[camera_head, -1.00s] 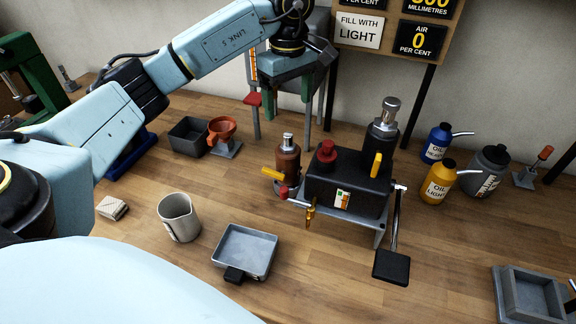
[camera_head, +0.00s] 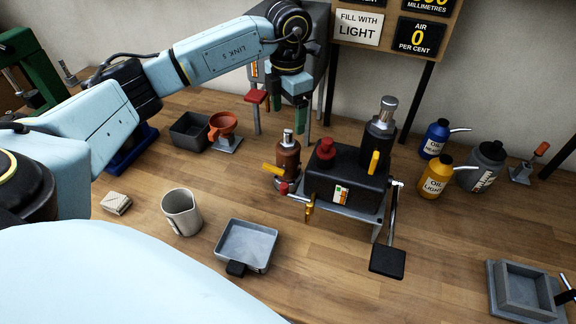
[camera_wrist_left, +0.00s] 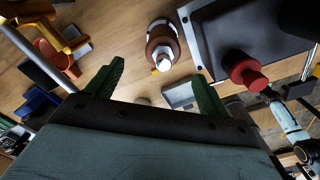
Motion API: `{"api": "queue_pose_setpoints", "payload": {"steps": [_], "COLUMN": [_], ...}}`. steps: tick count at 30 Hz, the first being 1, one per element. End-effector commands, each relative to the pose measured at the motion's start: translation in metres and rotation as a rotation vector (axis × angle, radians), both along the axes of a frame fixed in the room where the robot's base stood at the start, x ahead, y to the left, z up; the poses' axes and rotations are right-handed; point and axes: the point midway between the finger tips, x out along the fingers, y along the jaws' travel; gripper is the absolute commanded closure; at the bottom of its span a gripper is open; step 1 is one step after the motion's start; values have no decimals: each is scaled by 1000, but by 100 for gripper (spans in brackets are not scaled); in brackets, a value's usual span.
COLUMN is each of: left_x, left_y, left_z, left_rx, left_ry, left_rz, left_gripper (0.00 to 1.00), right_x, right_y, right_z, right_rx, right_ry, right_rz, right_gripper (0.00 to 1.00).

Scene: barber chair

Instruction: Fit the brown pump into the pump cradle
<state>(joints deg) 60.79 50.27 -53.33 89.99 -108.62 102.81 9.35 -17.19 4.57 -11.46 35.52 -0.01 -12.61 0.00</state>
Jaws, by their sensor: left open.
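The brown pump (camera_head: 288,158), with a silver top, stands upright at the left side of the black tank. It also shows in the left wrist view (camera_wrist_left: 162,45), beyond my fingertips and between their lines. My left gripper (camera_head: 289,105) points down, open and empty, above and slightly behind the pump, apart from it. In the left wrist view its green fingers (camera_wrist_left: 157,85) are spread wide. I cannot tell for sure which part is the pump cradle; the pump's base is partly hidden by a yellow lever and red knob. My right gripper is not in view.
The black tank (camera_head: 345,182), with a red knob and a tall dark cylinder, stands close right of the pump. A mug (camera_head: 181,212) and grey tray (camera_head: 246,245) stand in front.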

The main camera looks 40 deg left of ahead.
Motion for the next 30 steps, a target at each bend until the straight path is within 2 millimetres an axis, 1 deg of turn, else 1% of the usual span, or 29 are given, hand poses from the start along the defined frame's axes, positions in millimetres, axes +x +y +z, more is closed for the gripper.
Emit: {"api": "queue_pose_setpoints", "payload": {"steps": [1, 3, 6, 11, 17, 18, 21, 24, 29, 30], "left_x": [-1, -1, 0, -1, -6, -5, -4, -4, -4, -4], "left_y": [0, -1, -1, -1, -6, -5, -5, -5, -5, -5], "left_z": [-10, -22, -34, -43, -71, -77, -87, -92, -92, -92], "left_rx": [-1, 0, -1, 0, -1, -1, 0, 0, -1, -1], "left_ry": [4, 2, 0, 0, 4, 3, -1, -1, -2, -2], "left_rz": [-1, -2, -2, -3, -4, -2, -3, -4, -4, -4], "left_gripper": [20, 20, 20, 20, 20, 20, 20, 20, 20, 21], "right_x": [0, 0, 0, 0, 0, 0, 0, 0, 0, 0], "right_y": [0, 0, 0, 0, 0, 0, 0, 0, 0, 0], "right_z": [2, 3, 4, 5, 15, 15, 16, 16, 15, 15], "right_rx": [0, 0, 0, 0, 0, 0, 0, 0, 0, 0], "right_ry": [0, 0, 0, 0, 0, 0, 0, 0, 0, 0], "right_rz": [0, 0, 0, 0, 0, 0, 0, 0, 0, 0], "right_gripper": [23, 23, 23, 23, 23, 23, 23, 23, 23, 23]}}
